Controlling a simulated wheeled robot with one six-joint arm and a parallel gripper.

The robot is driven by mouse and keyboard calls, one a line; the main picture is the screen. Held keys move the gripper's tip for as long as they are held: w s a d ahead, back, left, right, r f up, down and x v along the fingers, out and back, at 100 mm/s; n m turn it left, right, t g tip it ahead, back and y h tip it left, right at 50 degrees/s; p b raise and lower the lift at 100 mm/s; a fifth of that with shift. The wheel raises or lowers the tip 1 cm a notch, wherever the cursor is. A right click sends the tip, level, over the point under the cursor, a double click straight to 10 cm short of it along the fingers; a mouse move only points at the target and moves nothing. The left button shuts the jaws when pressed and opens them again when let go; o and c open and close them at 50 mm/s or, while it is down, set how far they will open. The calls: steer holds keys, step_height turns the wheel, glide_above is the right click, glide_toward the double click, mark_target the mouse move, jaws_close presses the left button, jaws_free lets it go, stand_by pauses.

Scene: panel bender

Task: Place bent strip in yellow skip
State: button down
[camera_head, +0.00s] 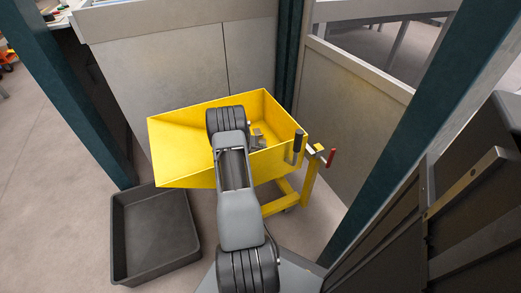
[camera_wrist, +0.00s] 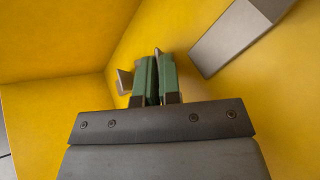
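The yellow skip (camera_head: 185,180) stands on a wheeled yellow frame in the middle of the head view. Its yellow walls and floor fill the wrist view (camera_wrist: 50,45). My gripper is inside the skip, hidden behind my arm in the head view. In the wrist view my gripper (camera_wrist: 157,75) has its green pads almost together, with a thin metal edge between them. A small grey flange of what looks like the bent strip (camera_wrist: 124,81) shows left of the pads. Most of that strip is hidden by the fingers.
Another grey metal piece (camera_wrist: 235,38) lies in the skip, right of my gripper. A black tray (camera_head: 155,235) is on the floor at left. Dark green posts and grey panels (camera_head: 355,140) stand close behind. A dark machine (camera_head: 470,200) is at right.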

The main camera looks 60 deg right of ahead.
steer(key=shift+f, duration=0.1)
steer(key=c, duration=1.3)
jaws_free()
steer(key=shift+w+a+r, duration=0.15)
steer(key=shift+r, duration=0.2)
steer(key=w+a+r+m+y+p, duration=0.1)
steer(key=w+a+r, duration=0.1)
steer(key=a+r, duration=0.35)
steer(key=w+a+r+t+p, duration=0.1)
steer(key=w+a+r, duration=0.2)
steer(key=a+r, duration=0.3)
steer(key=w+a+r+m+y+p, duration=0.1)
steer(key=w+a+r, duration=0.1)
steer(key=a+r, duration=0.35)
steer(key=s+a+r+t+y, duration=0.2)
steer(key=a+r, duration=0.1)
steer(key=a, duration=0.8)
steer(key=s+a+r+t+y, duration=0.2)
steer(key=s+a+r+y, duration=0.1)
steer(key=a, duration=0.8)
steer(key=s+a+r+t+y, duration=0.2)
steer(key=a+r+y, duration=0.1)
steer(key=a, duration=0.9)
steer(key=shift+s+a+r+m+t, duration=0.1)
steer(key=shift+s+r+m+t, duration=0.1)
steer(key=shift+r+m+t, duration=0.25)
